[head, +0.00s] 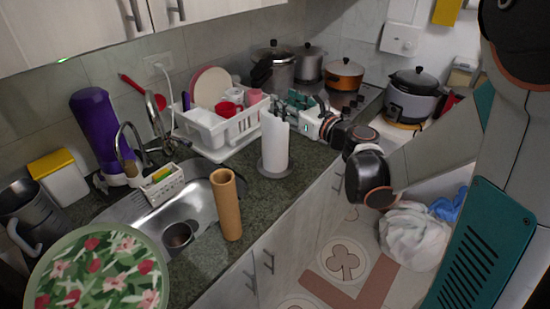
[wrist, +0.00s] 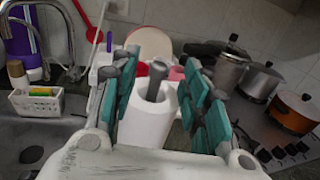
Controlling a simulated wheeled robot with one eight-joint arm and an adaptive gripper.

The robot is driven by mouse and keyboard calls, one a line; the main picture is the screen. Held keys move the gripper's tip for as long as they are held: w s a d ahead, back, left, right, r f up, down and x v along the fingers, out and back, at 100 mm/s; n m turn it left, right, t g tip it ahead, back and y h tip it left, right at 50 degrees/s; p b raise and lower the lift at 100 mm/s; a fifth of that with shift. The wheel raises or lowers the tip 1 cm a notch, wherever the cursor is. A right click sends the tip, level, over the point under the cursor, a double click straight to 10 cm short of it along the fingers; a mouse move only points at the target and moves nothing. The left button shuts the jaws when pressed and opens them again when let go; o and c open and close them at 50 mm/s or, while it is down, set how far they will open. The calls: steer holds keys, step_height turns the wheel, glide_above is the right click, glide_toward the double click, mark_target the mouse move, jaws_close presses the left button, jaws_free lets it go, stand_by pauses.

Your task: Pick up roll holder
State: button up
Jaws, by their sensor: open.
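The roll holder (head: 274,146) is a white paper roll on a grey round base, standing upright on the counter near its front edge. In the wrist view the white roll (wrist: 149,118) with the grey tip of its post stands between my fingers. My gripper (head: 290,104) is at the top of the roll in the head view, its teal fingers partly behind the roll's top. In the wrist view my gripper (wrist: 160,95) is open, one teal finger on each side of the roll. I cannot tell whether either finger touches it.
A white dish rack (head: 222,128) with dishes stands behind the roll. A brown cardboard tube (head: 227,205) stands by the sink (head: 185,207) to the left. A stove with pots, including an orange pot (head: 343,75), lies to the right.

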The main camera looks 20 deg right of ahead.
steer(key=shift+f+b+x, duration=0.2)
steer(key=shift+b+x, duration=0.35)
steer(key=shift+x, duration=0.8)
steer(key=shift+f+b+x, duration=0.25)
steer(key=shift+b+x, duration=0.25)
steer(key=shift+x, duration=0.85)
jaws_close()
